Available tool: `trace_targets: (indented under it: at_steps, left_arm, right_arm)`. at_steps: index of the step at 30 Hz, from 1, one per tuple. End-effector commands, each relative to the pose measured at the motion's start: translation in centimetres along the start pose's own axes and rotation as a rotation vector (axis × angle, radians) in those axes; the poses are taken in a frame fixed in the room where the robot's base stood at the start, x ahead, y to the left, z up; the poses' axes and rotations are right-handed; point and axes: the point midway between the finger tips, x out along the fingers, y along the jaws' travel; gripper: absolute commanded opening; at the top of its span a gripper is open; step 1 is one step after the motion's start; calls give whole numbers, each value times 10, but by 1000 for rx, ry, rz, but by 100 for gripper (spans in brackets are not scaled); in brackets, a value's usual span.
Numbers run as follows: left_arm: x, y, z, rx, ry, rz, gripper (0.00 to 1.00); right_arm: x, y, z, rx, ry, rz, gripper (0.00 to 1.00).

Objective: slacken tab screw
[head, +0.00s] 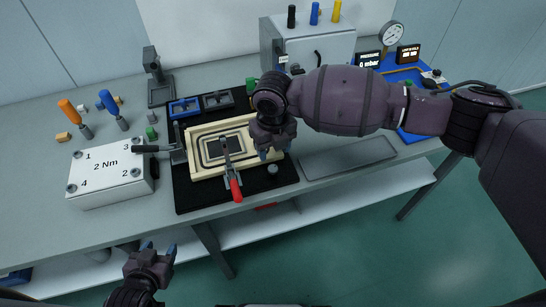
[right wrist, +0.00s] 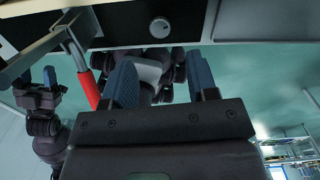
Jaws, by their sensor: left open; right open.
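The cream panel fixture (head: 205,170) sits on a black base plate (head: 210,202). A small round grey screw head (head: 272,168) stands on the base by the frame's right front corner; a round head (right wrist: 160,27) shows at the top of the right wrist view. I cannot tell for sure that it is the tab screw. My right gripper (head: 274,153) is open and empty just above the frame's right side, behind that head. Its fingers (right wrist: 163,80) are apart in the right wrist view. My left gripper (head: 160,248) is open and empty, low in front of the table.
A red-handled toggle clamp (head: 232,182) crosses the frame's front. A white torque block (head: 105,178) and upright orange (head: 70,112) and blue drivers (head: 108,102) stand left. A grey cabinet (head: 318,52) is behind. A flat grey plate (head: 348,157) lies right.

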Motion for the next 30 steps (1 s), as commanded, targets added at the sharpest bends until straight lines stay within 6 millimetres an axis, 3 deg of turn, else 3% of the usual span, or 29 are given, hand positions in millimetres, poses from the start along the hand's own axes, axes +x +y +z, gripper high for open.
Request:
trace_targets:
  at_steps: [3, 9, 30]
  left_arm:
    - [0, 0, -2, 0, 3, 0, 54]
    - [1, 0, -5, 1, 7, 1, 54]
    - [2, 0, -7, 1, 11, 2, 54]
  right_arm:
    - [-18, -1, 0, -1, -2, -1, 53]
    - [-32, 0, 0, 0, 0, 0, 53]
    - [-34, 0, 0, -1, 1, 0, 53]
